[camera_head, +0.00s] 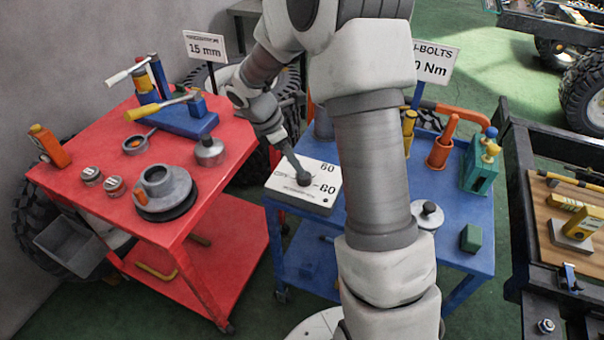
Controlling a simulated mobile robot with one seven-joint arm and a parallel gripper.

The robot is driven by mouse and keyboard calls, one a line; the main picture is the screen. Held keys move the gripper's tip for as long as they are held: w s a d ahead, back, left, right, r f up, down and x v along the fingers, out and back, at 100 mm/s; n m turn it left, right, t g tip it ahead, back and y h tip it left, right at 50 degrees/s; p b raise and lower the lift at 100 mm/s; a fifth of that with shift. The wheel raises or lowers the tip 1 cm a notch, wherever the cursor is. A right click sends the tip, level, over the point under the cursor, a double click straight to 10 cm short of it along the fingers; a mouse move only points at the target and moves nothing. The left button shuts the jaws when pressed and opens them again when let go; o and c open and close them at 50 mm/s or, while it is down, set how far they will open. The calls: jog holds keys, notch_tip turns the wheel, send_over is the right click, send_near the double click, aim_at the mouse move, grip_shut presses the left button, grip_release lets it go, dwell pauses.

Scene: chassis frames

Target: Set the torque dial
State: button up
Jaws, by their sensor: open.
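The torque dial is a dark round knob (304,180) on top of a white box (318,200) on the blue cart, left of my arm. Whether the fingers touch the knob cannot be told. A sign (437,62) reads "-BOLTS" and "0 Nm", its left part hidden behind my arm.
The blue cart (459,209) also holds an orange holder (440,152), a green block (480,170), a lidded metal pot (427,216) and a small dark green box (471,238). The red cart (128,220) with tools stands left. A dark bench (559,210) stands right.

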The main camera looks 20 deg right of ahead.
aim_at(304, 178)
jog(key=b+x, duration=0.1)
jog(key=x, duration=0.6)
grip_shut()
dwell(0.3)
